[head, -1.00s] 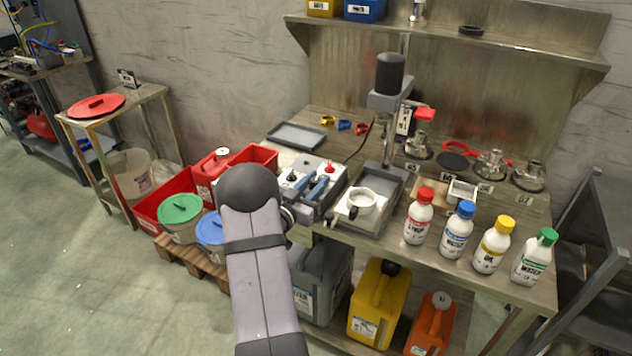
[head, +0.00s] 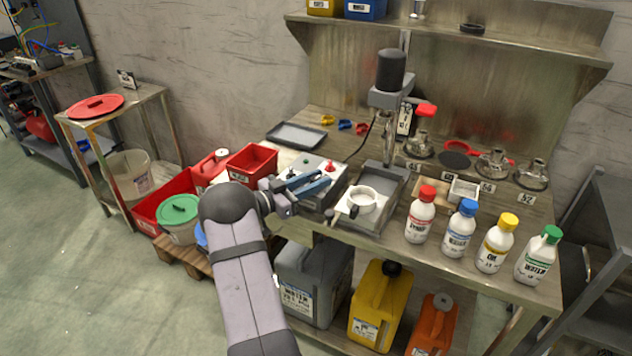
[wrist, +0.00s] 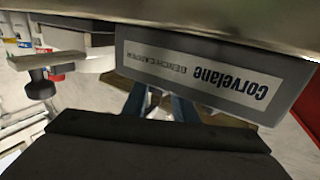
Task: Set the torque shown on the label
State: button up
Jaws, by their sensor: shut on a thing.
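The grey capper control box (head: 322,168) stands at the bench's left front, with a red button (head: 329,166) and a small green one (head: 305,161) on top. My gripper (head: 312,186) reaches over the box from the left, its blue fingers close together and shut on what looks like a knob, which the fingers hide. In the wrist view the box front (wrist: 215,72) reads "Corvelane Bench Capper" upside down, and the blue fingers (wrist: 160,105) pass behind it. The capper column carries a white label (head: 404,119), too small to read. The dial setting cannot be seen.
A white ring holder with a black handle (head: 362,199) sits right of the box. Labelled bottles (head: 420,215) line the bench's front right. Jugs (head: 380,305) fill the lower shelf.

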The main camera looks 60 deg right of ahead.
jog(key=shift+r, duration=0.1)
jog(key=o, duration=1)
jog(key=shift+o, duration=0.2)
jog(key=shift+b+v, duration=0.75)
jog(key=shift+v, duration=2.95)
